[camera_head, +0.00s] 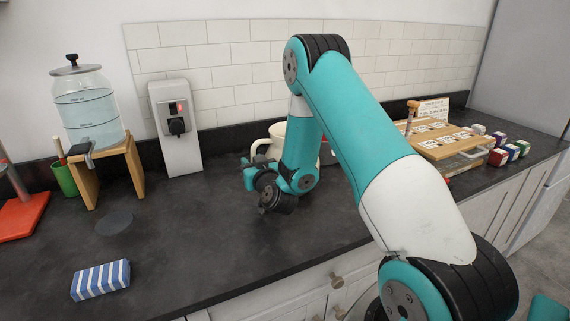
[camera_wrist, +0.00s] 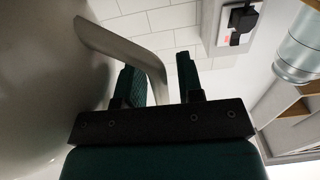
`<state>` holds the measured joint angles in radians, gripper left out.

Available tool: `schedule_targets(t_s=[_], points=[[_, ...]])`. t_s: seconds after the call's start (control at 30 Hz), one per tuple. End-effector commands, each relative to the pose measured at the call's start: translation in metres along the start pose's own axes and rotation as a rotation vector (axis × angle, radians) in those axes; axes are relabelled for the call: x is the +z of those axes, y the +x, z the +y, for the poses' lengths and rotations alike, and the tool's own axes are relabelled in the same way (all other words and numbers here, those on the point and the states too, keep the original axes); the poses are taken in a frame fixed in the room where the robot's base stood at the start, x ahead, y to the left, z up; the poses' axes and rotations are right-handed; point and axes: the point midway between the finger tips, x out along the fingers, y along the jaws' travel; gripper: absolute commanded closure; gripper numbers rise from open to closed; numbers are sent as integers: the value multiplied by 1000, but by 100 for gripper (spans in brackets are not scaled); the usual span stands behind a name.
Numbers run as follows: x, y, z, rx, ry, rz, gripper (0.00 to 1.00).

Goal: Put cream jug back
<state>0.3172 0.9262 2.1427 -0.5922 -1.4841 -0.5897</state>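The cream jug (camera_head: 278,134) stands on the dark counter behind my forearm, which hides much of it. Its handle (camera_head: 257,149) points left in the head view. In the wrist view the jug's body (camera_wrist: 40,100) fills the left side, and its handle (camera_wrist: 153,66) curves down between my fingers. My gripper (camera_wrist: 164,80) is open around the handle, with a visible gap between the handle and the right finger. In the head view my gripper (camera_head: 250,170) is low over the counter, beside the jug's handle.
A wall socket box (camera_head: 178,150), a glass dispenser (camera_head: 88,108) on a wooden stand (camera_head: 136,165) and a green cup (camera_head: 64,180) are to the left. A blue-striped block (camera_head: 101,280) lies at front left. A wooden box (camera_head: 440,142) and several small coloured boxes (camera_head: 498,157) are at right.

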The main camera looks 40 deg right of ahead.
Motion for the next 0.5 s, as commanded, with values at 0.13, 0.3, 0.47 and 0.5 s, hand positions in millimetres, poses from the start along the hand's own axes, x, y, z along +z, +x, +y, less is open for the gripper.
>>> schedule_targets(t_s=[0.13,0.3,0.47,0.5], points=[[0,0,2,2,-2,0,100],[0,0,2,2,-1,-1,100],[-1,0,1,2,-3,3,100],[-1,0,1,1,-3,3,100]])
